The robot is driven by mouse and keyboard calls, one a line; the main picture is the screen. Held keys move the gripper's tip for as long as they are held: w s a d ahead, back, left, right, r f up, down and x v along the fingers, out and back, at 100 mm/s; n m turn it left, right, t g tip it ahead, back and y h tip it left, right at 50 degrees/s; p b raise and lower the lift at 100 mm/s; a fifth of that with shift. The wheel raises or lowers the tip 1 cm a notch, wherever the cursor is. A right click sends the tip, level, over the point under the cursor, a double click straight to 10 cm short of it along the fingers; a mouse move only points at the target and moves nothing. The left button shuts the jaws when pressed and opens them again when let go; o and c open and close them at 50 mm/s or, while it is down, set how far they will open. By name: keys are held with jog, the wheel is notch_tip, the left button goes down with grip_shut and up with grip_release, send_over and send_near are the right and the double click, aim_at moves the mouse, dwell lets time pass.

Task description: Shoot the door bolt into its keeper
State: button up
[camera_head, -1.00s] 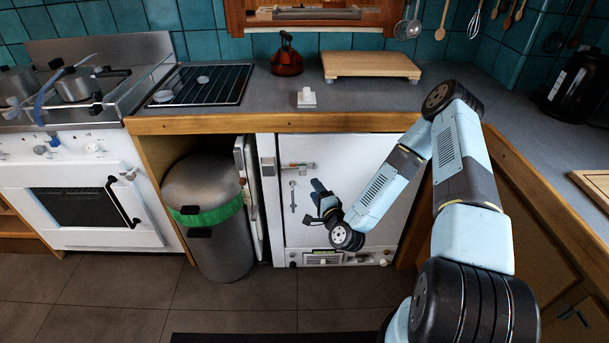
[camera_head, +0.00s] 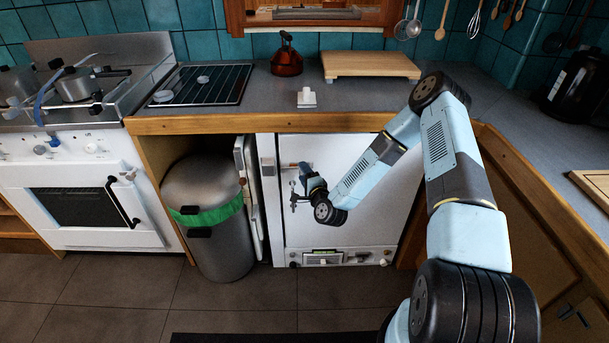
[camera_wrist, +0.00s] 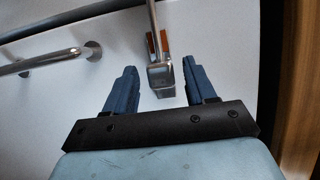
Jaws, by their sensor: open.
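The door bolt (camera_head: 291,165) is a small metal fitting on the upper left of a white cabinet door (camera_head: 370,170). Its grey keeper (camera_head: 268,166) is at the door's left edge in the head view. In the wrist view, a metal bolt part (camera_wrist: 160,76) with a rod and orange-brown pieces behind it shows between my fingers. My gripper (camera_wrist: 160,68) is open, one blue finger on either side of this part, with visible gaps. In the head view my gripper (camera_head: 304,176) partly covers the bolt. The keeper cannot be made out in the wrist view.
A slim metal handle (camera_wrist: 40,61) stands off the door beside my left finger. A grey bin (camera_head: 222,240) with a green band is left of the door. The wooden-edged counter (camera_head: 280,124) is above, and a wooden panel (camera_wrist: 303,100) is at right in the wrist view.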

jog(key=shift+c, duration=0.4)
grip_shut()
jog(key=shift+f, duration=0.1)
